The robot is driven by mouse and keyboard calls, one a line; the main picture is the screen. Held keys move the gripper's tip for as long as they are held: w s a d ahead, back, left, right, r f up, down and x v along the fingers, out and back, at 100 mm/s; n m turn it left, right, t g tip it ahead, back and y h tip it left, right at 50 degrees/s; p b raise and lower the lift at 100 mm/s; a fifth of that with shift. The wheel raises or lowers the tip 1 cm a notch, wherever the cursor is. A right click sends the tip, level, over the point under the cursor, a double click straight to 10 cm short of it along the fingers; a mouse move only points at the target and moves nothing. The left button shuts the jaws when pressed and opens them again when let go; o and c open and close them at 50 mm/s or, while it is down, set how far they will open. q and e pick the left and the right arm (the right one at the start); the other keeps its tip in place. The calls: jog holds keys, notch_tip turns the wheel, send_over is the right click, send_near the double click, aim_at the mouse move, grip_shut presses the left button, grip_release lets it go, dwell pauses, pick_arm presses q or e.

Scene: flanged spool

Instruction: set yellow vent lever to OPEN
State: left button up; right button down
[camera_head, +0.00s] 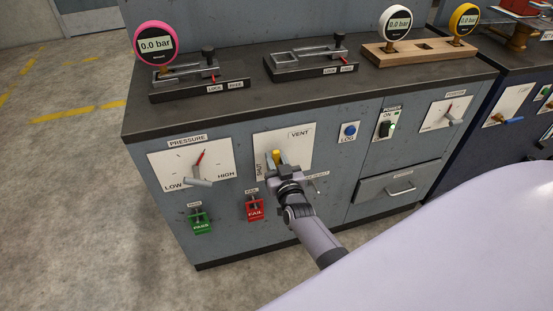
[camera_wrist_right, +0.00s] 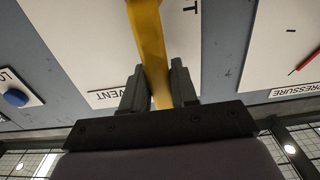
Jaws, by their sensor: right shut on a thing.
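The yellow vent lever (camera_head: 276,156) is on the white VENT panel (camera_head: 302,148) on the front of the grey bench. A SHUT label (camera_head: 260,171) stands sideways at the panel's left side. My right gripper (camera_head: 280,166) is at the lever and hides its lower part and some of the panel. In the right wrist view the yellow lever (camera_wrist_right: 148,45) passes between the two dark fingers of my right gripper (camera_wrist_right: 159,88), which are shut on it. I cannot read an OPEN label. My left gripper is not in view.
Left of the vent is the PRESSURE panel (camera_head: 190,168) with its own lever. To the right are a blue LOG button (camera_head: 350,131), a POWER switch (camera_head: 387,128) and a drawer (camera_head: 399,184).

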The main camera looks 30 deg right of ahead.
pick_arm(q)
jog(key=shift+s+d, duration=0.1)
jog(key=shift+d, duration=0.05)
pick_arm(e)
jog(key=shift+a+f, duration=0.1)
jog(key=shift+a, duration=0.05)
jog(key=c, duration=1)
grip_release()
jog(key=shift+o, duration=0.2)
jog(key=shift+s, duration=0.1)
